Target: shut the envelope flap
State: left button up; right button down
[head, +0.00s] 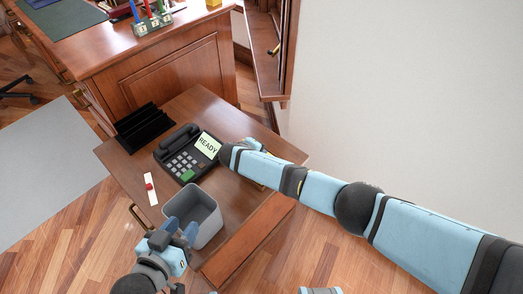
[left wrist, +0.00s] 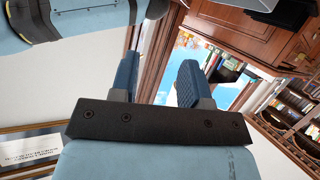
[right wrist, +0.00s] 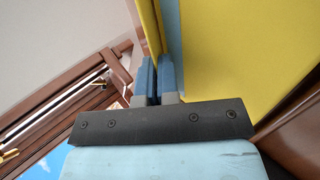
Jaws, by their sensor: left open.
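I cannot make out an envelope for certain in the head view. In the right wrist view a large flat yellow surface (right wrist: 235,45) fills the upper right, with a narrow yellow strip (right wrist: 147,25) left of it; either may be the envelope or its flap. My right gripper (right wrist: 156,72) has its blue fingers close together by the strip's lower end; I cannot tell whether they grip it. In the head view my right arm hides its gripper near the desk's back right. My left gripper (head: 180,232) is open and empty by the grey bin, also in the left wrist view (left wrist: 158,80).
A small desk (head: 120,160) holds a black telephone (head: 185,158) with a READY screen, a black file rack (head: 147,125) and a white strip (head: 151,195) with a red knob. The open grey bin (head: 208,218) is at the front. A large cabinet (head: 175,75) stands behind.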

pick_arm(q)
jog(key=shift+w+d+r+t+h+b, duration=0.2)
jog(key=shift+w+r+t, duration=0.1)
jog(key=shift+r, duration=0.4)
jog(key=shift+w+d+r+t+h+b, duration=0.1)
jog(key=shift+w+d+r+t+h, duration=0.15)
jog(key=shift+r, duration=0.4)
pick_arm(e)
jog(key=shift+s+a+f+t+h, duration=0.1)
jog(key=shift+f+t+h, duration=0.15)
jog(key=shift+t+h, duration=0.25)
jog(key=c, duration=1.4)
grip_release()
pick_arm(q)
jog(key=shift+s+f, duration=0.2)
jog(key=shift+f, duration=0.1)
pick_arm(e)
jog(key=shift+o, duration=0.2)
